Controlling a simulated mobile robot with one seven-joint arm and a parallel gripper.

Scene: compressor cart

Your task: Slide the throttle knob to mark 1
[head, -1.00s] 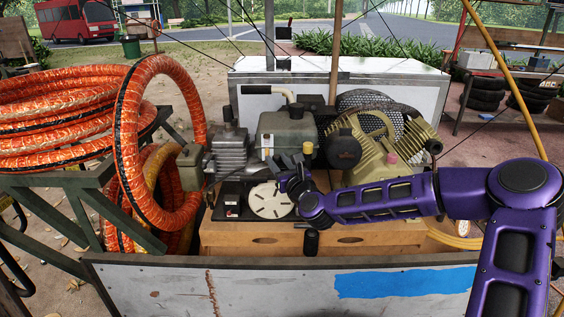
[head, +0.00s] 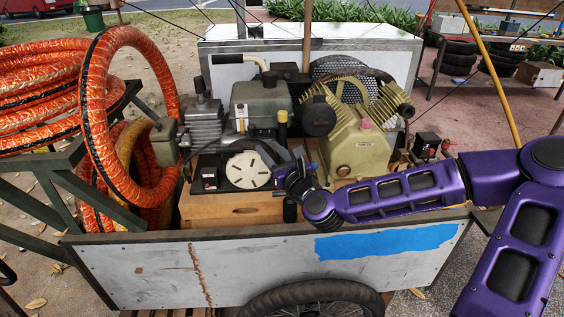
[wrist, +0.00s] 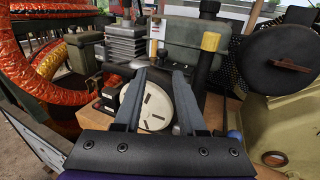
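My gripper (wrist: 159,74) is open, its two grey fingers apart with nothing seen between the tips. In the head view my gripper (head: 284,172) is just right of a white round plate with dark slots (head: 246,170). In the wrist view this plate (wrist: 154,106) shows beyond and between the fingers. A small blue ball (wrist: 234,135) is low right there. I cannot tell which part is the throttle knob, and no mark 1 is legible.
The olive compressor (head: 357,148) stands right of my gripper, with the engine tank (head: 262,104) behind the plate. Orange hoses (head: 92,110) hang at left. The cart's front wall (head: 260,262) is below my arm. A black box (head: 209,180) sits left of the plate.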

